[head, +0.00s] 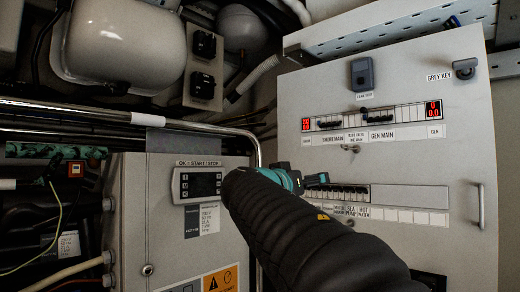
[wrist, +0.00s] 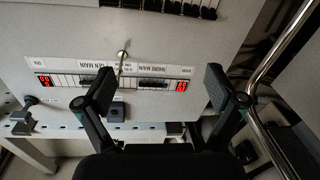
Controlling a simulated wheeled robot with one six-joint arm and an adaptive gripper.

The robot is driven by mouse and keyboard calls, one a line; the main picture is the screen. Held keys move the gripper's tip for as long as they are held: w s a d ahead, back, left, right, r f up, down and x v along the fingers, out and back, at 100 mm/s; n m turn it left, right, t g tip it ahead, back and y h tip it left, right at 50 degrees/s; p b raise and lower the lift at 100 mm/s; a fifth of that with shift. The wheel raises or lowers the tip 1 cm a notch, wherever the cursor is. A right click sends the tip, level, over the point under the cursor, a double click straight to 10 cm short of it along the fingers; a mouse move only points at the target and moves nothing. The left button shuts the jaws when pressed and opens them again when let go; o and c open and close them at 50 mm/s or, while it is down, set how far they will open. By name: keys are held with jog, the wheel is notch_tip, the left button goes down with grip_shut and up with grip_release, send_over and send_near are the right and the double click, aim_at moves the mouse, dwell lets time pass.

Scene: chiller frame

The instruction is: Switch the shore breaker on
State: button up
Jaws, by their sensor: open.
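The shore breaker (head: 328,124) is a dark switch in the upper strip of the grey panel, above the label "SHORE MAIN". In the wrist view, which is upside down, the shore breaker (wrist: 153,82) lies between my fingers in the picture. The gen breaker (head: 379,116) is right of it in the head view; in the wrist view the gen breaker (wrist: 88,80) is partly behind the left finger. My gripper (wrist: 160,86) is open and empty, apart from the panel. In the head view my gripper (head: 312,179) is mostly hidden by my arm. I cannot tell the lever positions.
Red displays (head: 433,110) flank the breaker strip. A small knob (head: 350,148) sticks out below it. A lower row of black breakers (head: 345,192) crosses the panel. A bent metal rail (wrist: 262,75) stands beside the panel. A control box (head: 198,186) is at left.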

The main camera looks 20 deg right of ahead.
aim_at(328, 125)
notch_tip(328, 125, up, 10)
jog(key=w+d+m+h, duration=0.2)
jog(key=w+m+h, duration=0.1)
jog(key=m+h, duration=0.15)
jog(key=shift+n, duration=0.45)
jog(key=p+x, duration=0.4)
jog(key=x, duration=0.9)
jog(key=shift+s+r, duration=0.1)
jog(key=shift+s, duration=0.1)
jog(key=c, duration=1.1)
jog(key=shift+p, duration=0.3)
jog(key=shift+c, duration=0.2)
